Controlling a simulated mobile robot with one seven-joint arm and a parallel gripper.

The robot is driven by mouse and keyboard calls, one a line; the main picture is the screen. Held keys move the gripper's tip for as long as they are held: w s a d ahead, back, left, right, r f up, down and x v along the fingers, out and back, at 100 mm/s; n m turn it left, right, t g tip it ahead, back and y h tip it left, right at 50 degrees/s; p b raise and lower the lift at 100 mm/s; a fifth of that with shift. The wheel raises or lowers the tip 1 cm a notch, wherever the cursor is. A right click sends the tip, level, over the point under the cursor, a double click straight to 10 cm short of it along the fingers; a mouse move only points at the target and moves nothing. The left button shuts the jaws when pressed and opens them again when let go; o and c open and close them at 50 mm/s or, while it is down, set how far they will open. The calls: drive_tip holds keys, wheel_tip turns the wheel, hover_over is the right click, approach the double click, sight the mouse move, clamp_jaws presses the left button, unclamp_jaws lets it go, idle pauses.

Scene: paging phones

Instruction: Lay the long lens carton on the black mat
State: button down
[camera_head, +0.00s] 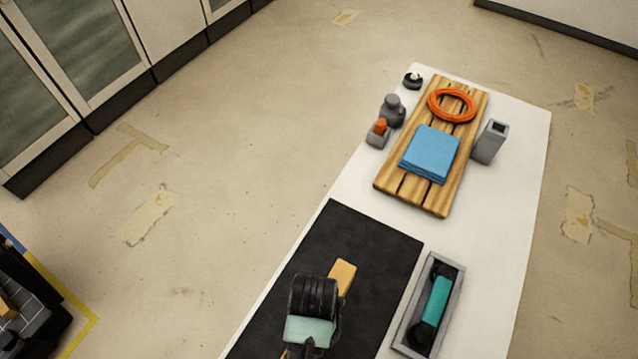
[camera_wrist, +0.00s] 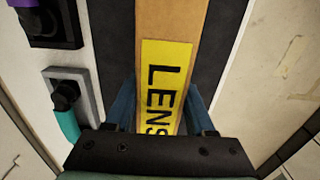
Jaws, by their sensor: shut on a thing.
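The long lens carton is tan with a yellow label reading LENS (camera_wrist: 165,75) in the wrist view. My gripper (camera_wrist: 168,112) is shut on it, with a blue finger on each side. In the head view one end of the carton (camera_head: 345,272) sticks out past my gripper, and my wrist hides most of the rest. The black mat (camera_head: 370,235) lies on the white table, and the carton is over it. The mat also shows on both sides of the carton in the wrist view (camera_wrist: 112,40). I cannot tell whether the carton touches the mat.
A grey tray (camera_head: 400,338) with a teal and black handset (camera_head: 435,300) stands right of the mat. Farther back is a slatted wooden board (camera_head: 385,180) with a blue folded cloth (camera_head: 430,152) and an orange ring (camera_head: 452,92). Small grey items flank the board.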

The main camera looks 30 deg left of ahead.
drive_tip(key=f, duration=0.2)
drive_tip(key=s+f, duration=0.1)
drive_tip(key=f, duration=0.3)
drive_tip(key=shift+s+a+f, duration=0.15)
drive_tip(key=shift+s+a, duration=0.15)
drive_tip(key=shift+a, duration=0.05)
drive_tip(key=shift+f, duration=2.35)
drive_tip(key=shift+f, duration=0.2)
drive_tip(key=shift+c, duration=1.2)
unclamp_jaws()
wheel_tip(320, 180, up, 12)
drive_tip(key=shift+r, duration=0.2)
